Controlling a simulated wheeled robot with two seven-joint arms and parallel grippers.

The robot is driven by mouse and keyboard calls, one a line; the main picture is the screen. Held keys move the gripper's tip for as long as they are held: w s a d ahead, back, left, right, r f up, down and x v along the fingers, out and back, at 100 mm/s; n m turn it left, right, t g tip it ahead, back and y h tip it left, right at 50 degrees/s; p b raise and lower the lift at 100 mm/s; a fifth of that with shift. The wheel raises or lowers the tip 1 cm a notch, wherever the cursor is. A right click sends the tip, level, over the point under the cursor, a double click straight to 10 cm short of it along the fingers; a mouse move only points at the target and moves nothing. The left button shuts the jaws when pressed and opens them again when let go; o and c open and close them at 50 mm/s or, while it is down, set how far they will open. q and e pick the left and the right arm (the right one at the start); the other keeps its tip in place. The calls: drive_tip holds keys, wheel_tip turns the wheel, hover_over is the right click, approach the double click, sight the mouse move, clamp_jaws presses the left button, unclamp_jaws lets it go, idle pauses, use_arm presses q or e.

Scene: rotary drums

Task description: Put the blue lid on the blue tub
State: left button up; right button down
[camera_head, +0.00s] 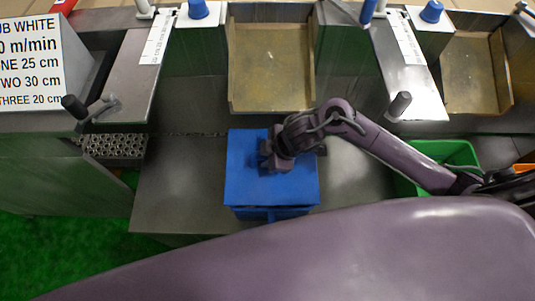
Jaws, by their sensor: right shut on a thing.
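The blue lid (245,190) is a flat blue square in the middle of the camera_head view. It lies over the blue tub (268,214), whose side shows just below the lid's front edge. I cannot tell whether the lid is seated on the tub or held slightly above it. My right gripper (272,162) reaches in from the right and is shut on the lid near its upper middle. The fingertips are largely hidden by the wrist. My left gripper does not show.
The grey bench (180,185) is clear on both sides of the tub. A green bin (452,153) stands at the right. Two brown trays (270,65) (472,72) lie behind. Dark handles (400,103) (75,106) stick out near the bench's back, and a white sign (30,55) stands at the left.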

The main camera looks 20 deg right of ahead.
drive_tip(key=shift+r, duration=0.1)
drive_tip(key=shift+f+b, duration=1.7)
drive_tip(key=shift+f, duration=1.25)
drive_tip(key=c, duration=1.1)
unclamp_jaws()
drive_tip(key=shift+c, duration=0.2)
drive_tip(key=shift+r, duration=0.1)
